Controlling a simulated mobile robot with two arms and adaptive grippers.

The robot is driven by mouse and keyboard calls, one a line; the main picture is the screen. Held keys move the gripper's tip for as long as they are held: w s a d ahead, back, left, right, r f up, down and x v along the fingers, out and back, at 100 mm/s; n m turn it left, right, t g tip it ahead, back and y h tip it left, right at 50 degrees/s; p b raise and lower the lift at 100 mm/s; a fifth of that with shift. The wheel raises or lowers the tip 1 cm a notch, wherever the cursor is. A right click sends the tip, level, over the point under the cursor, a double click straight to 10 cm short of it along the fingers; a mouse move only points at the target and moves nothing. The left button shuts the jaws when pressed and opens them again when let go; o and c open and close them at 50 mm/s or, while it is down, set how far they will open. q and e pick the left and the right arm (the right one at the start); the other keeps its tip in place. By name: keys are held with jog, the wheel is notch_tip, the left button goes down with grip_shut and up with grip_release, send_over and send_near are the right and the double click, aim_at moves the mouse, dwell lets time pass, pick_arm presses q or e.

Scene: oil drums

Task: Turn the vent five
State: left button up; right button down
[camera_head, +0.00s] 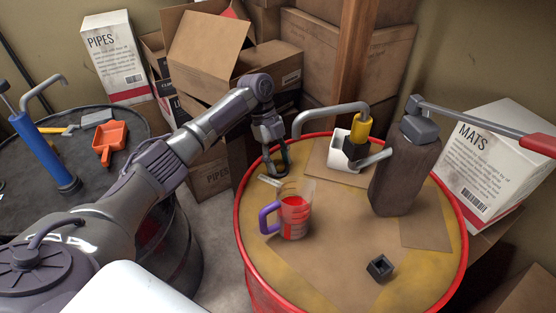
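The red-rimmed drum (345,270) has a worn yellow-brown top. My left arm reaches in from the left, and its gripper (278,168) points down at the drum's back left edge. A small pale metal piece (269,181) shows just below the fingertips; I cannot tell whether it is the vent or whether the fingers touch it. The fingers are small and dark, so their opening is unclear. No marking with a five is readable. My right gripper is not in view.
A jug (294,216) of red liquid with a purple handle stands close to the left gripper. Cardboard boxes (207,52) crowd behind.

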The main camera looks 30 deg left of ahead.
pick_arm(q)
jog(key=shift+o, duration=0.7)
jog(key=shift+r, duration=0.2)
jog(key=v, duration=1.1)
jog(key=shift+a+r, duration=0.2)
jog(key=shift+r, duration=0.1)
jog(key=shift+w, duration=0.1)
